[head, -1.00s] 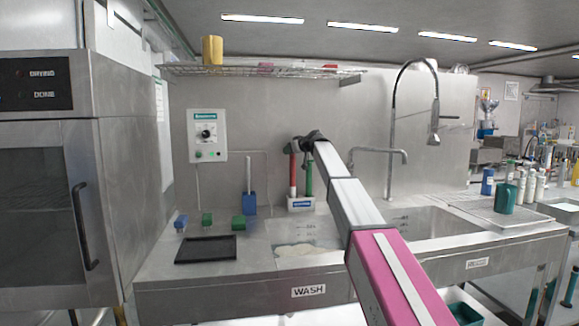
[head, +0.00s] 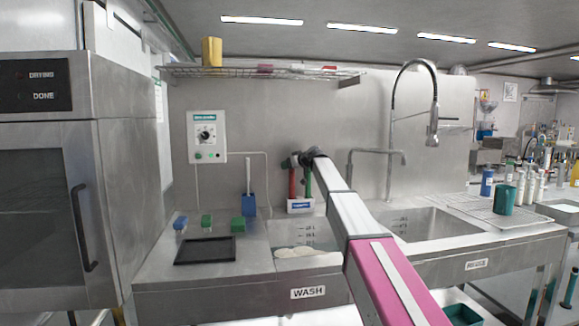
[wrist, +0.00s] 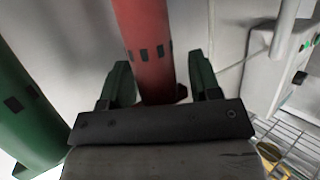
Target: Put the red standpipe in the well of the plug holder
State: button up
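The red standpipe (head: 292,182) stands upright at the plug holder (head: 300,206), a white box with a blue label at the back of the wash sink. Its lower end meets the holder's top; how deep it sits is hidden. A green standpipe (head: 308,183) stands just right of it. My gripper (head: 301,159) is at the upper ends of the pipes and hides them in the head view. In the wrist view my gripper (wrist: 160,80) is open, with its fingers on either side of the red standpipe (wrist: 146,45). A gap shows at the right finger.
The green standpipe (wrist: 25,120) is close beside my gripper in the wrist view. A faucet (head: 375,153) stands to the right. Blue and green brushes (head: 207,221) and a black tray (head: 205,250) lie on the left counter. A wire shelf (head: 260,71) runs above.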

jog(key=v, duration=1.2)
jog(key=shift+r, duration=0.15)
dwell(1.2)
